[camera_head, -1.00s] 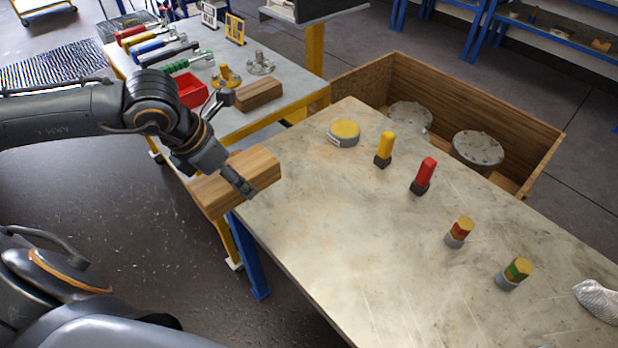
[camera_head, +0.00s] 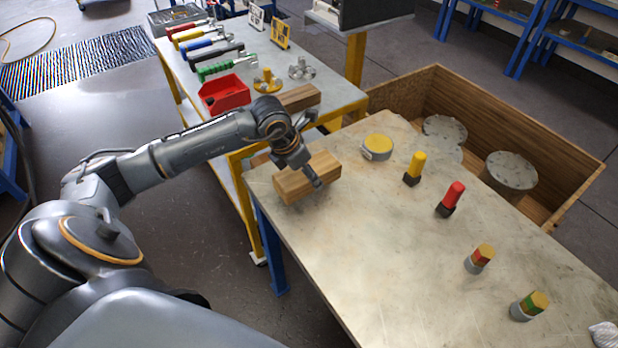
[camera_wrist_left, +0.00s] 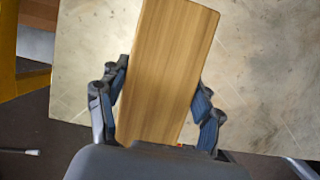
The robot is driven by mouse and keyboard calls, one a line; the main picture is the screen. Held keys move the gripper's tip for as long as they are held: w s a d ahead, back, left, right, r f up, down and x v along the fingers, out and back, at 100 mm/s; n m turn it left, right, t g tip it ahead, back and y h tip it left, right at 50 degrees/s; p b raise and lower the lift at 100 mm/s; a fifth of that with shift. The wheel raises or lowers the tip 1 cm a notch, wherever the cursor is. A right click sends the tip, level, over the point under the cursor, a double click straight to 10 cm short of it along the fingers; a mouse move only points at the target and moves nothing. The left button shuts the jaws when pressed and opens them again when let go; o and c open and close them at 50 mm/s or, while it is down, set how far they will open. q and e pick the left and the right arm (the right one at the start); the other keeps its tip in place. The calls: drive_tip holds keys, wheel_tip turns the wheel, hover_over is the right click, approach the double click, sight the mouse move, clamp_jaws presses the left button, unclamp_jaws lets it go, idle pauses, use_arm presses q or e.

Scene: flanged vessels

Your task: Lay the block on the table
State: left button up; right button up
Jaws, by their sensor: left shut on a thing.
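The wooden block (camera_head: 308,177) is at the near left corner of the worn grey table (camera_head: 340,255) in the head view. My left gripper (camera_head: 316,176) is shut on it from above, with fingers on both long sides. In the left wrist view the block (camera_wrist_left: 168,70) lies lengthwise between the two fingers of my left gripper (camera_wrist_left: 160,100), and the table surface (camera_wrist_left: 262,60) shows behind it. I cannot tell whether the block touches the table or hangs just above it. My right gripper is out of view.
A cart (camera_head: 345,97) behind holds another block (camera_head: 300,97), a red bin (camera_head: 224,94) and several tools. A wooden crate (camera_head: 570,190) stands beyond.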

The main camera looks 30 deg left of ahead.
use_arm(q)
drive_tip(key=shift+w+f, duration=0.2)
drive_tip(key=shift+w, duration=0.05)
wheel_tip(320, 180, down, 3)
drive_tip(key=shift+w+p, duration=0.15)
drive_tip(key=shift+p, duration=0.55)
drive_tip(key=shift+f, duration=0.2)
drive_tip(key=shift+f+b, duration=0.25)
drive_tip(key=shift+b, duration=0.1)
drive_tip(key=o, duration=1.4)
drive_tip(key=shift+r, duration=0.1)
drive_tip(key=shift+r, duration=0.1)
